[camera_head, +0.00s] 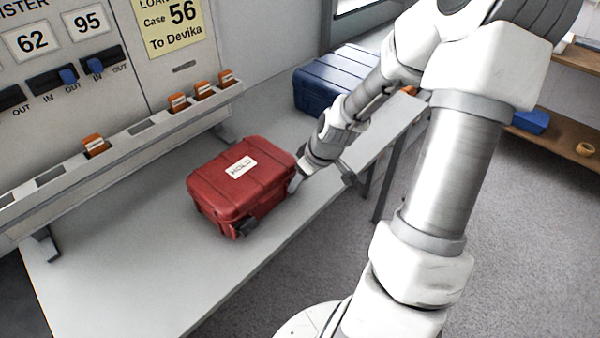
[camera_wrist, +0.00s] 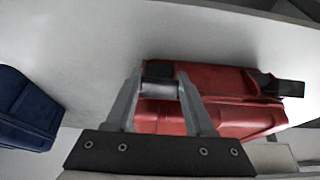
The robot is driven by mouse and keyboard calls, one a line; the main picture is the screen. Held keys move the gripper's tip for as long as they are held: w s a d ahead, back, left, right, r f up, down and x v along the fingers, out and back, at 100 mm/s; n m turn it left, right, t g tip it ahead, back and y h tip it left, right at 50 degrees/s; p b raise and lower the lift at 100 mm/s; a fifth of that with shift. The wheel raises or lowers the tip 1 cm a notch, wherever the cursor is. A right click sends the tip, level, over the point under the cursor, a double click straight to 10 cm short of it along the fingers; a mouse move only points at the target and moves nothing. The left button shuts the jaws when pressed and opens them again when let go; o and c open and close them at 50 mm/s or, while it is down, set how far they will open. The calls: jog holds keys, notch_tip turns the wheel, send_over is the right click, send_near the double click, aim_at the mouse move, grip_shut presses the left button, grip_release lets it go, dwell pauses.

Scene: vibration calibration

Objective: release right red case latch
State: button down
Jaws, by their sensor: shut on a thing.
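The red case (camera_head: 240,185) lies closed on the light grey bench, with a white label on its lid. In the wrist view the red case (camera_wrist: 215,85) is partly behind my fingers. My gripper (camera_head: 297,180) is at the case's right front corner. In the wrist view my gripper (camera_wrist: 160,82) has its fingers on either side of the right latch (camera_wrist: 159,70), a dark and grey piece, and is shut on it. The left latch (camera_head: 245,227) is black and juts out from the front; it also shows in the wrist view (camera_wrist: 286,88). Whether the right latch is undone cannot be told.
A blue case (camera_head: 335,78) stands farther back on the bench (camera_head: 130,270). A sloped rail (camera_head: 140,140) with orange tags runs along the wall panel, left of the red case. The bench is bare in front of the red case.

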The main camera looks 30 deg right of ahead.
jog(key=shift+s+d+f+t+y+p, duration=0.15)
jog(key=shift+t+y+p, duration=0.15)
jog(key=shift+t, duration=0.35)
jog(key=shift+s+a+f+t+y+p, duration=0.1)
jog(key=shift+t+y+p, duration=0.2)
jog(key=shift+t, duration=0.35)
jog(key=shift+s+d+f+t+y+b, duration=0.1)
jog(key=shift+f+t+y+b, duration=0.15)
jog(key=shift+t, duration=0.55)
jog(key=shift+s+d+f+t+y+b, duration=0.1)
jog(key=shift+f+t+y+b, duration=0.15)
jog(key=shift+t, duration=0.55)
jog(key=shift+a, duration=0.1)
jog(key=shift+c, duration=1.3)
grip_release()
jog(key=p+v, duration=0.7)
jog(key=v, duration=1)
jog(key=shift+s+p, duration=0.2)
jog(key=shift+p, duration=0.2)
